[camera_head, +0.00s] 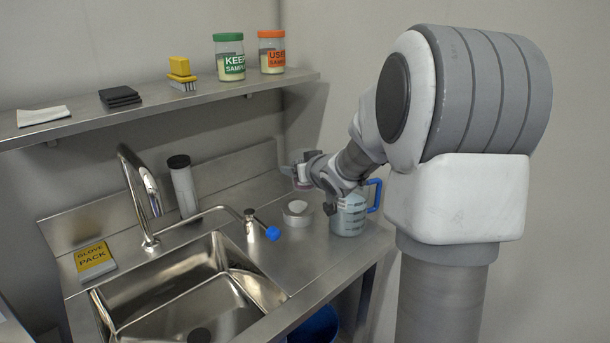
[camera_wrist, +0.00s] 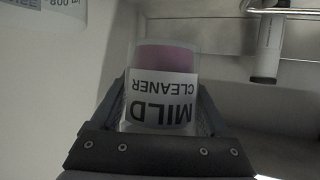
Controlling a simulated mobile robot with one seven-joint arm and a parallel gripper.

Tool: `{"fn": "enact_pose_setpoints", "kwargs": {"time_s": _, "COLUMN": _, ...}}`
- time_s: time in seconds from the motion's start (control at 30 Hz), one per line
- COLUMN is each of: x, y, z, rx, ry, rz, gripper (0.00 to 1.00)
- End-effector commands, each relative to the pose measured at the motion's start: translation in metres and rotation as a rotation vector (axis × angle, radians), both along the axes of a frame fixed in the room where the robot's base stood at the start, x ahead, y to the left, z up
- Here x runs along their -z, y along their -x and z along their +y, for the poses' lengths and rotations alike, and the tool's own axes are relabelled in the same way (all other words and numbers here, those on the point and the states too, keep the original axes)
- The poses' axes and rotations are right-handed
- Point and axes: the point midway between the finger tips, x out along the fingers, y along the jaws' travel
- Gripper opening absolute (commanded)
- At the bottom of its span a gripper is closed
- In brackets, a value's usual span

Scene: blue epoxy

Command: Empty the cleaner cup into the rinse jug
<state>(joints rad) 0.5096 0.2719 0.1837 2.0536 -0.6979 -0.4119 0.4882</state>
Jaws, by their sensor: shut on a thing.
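My gripper (camera_wrist: 165,115) is shut on the clear cleaner cup (camera_wrist: 163,86), labelled "MILD CLEANER". Pink liquid shows at the end of the cup by the picture's top. The label reads upside down, but so does the wrist view as a whole, so the cup looks about upright. In the head view my gripper (camera_head: 302,172) is above the counter, left of the rinse jug. The rinse jug (camera_head: 349,217) is clear with dark markings and a blue handle, standing on the counter, partly hidden behind my arm. Part of it seems to show in the wrist view (camera_wrist: 52,12).
A small round white dish (camera_head: 297,213) stands left of the jug. The sink (camera_head: 185,300), tap (camera_head: 150,190), a blue-tipped spout (camera_head: 272,233) and a grey cylinder (camera_head: 184,187) lie further left. Jars (camera_head: 229,57) stand on the shelf (camera_head: 160,110) above.

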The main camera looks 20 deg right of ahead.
Motion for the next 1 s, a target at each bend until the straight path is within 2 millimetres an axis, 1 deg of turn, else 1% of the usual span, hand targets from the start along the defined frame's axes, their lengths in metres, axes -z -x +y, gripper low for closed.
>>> {"fn": "enact_pose_setpoints", "kwargs": {"time_s": 0.03, "x": 0.000, "y": -0.004, "z": -0.008, "rx": 0.018, "ry": 0.002, "rz": -0.005, "gripper": 0.17}}
{"fn": "enact_pose_setpoints", "kwargs": {"time_s": 0.1, "x": -0.005, "y": -0.007, "z": -0.016, "rx": 0.037, "ry": 0.000, "rz": -0.007, "gripper": 0.17}}
{"fn": "enact_pose_setpoints", "kwargs": {"time_s": 0.17, "x": -0.007, "y": -0.008, "z": -0.019, "rx": 0.047, "ry": -0.005, "rz": -0.006, "gripper": 0.17}}
{"fn": "enact_pose_setpoints", "kwargs": {"time_s": 0.37, "x": -0.016, "y": -0.008, "z": -0.022, "rx": 0.051, "ry": -0.061, "rz": -0.008, "gripper": 0.17}}
{"fn": "enact_pose_setpoints", "kwargs": {"time_s": 0.57, "x": -0.021, "y": -0.008, "z": -0.024, "rx": 0.051, "ry": -0.176, "rz": -0.013, "gripper": 0.17}}
{"fn": "enact_pose_setpoints", "kwargs": {"time_s": 0.7, "x": -0.023, "y": -0.007, "z": -0.026, "rx": 0.052, "ry": -0.272, "rz": -0.018, "gripper": 0.17}}
{"fn": "enact_pose_setpoints", "kwargs": {"time_s": 0.9, "x": -0.016, "y": -0.007, "z": -0.034, "rx": 0.055, "ry": -0.498, "rz": -0.030, "gripper": 0.17}}
{"fn": "enact_pose_setpoints", "kwargs": {"time_s": 1.0, "x": -0.008, "y": -0.006, "z": -0.039, "rx": 0.052, "ry": -0.619, "rz": -0.036, "gripper": 0.17}}
